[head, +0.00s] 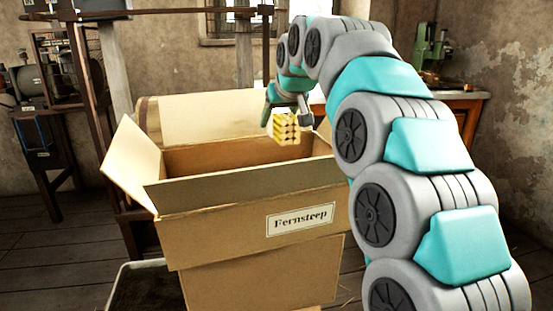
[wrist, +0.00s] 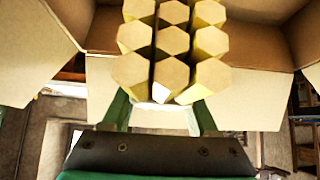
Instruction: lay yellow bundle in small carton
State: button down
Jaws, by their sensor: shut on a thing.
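The yellow bundle (head: 287,129) is a stack of several hexagonal sticks with pale ends. It hangs in my gripper (head: 286,112) over the right part of an open carton (head: 240,235) labelled "Fernsteep". In the wrist view, the bundle (wrist: 172,42) sits between the green fingers of my gripper (wrist: 160,108), its stick ends facing the camera. The carton's flaps stand open, and its tan walls (wrist: 265,45) show around the bundle. The front wall hides the carton's floor in the head view. How far the bundle is above the floor cannot be told.
The carton stands on another cardboard box (head: 255,283). A dark-filled tray (head: 145,288) lies on the floor at lower left. A metal frame with machinery (head: 45,100) stands at left. A wooden cabinet (head: 462,115) stands at the right wall.

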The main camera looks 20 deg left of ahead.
aim_at(291, 133)
jog(key=shift+f, duration=5.05)
jog(key=shift+f, duration=0.1)
jog(key=shift+f, duration=0.35)
jog(key=shift+f, duration=0.15)
jog(key=shift+c, duration=0.8)
grip_release()
jog(key=shift+r, duration=0.35)
jog(key=v, duration=1.2)
jog(key=shift+w+r+b, duration=0.1)
jog(key=shift+r+b, duration=0.15)
jog(key=shift+b, duration=0.05)
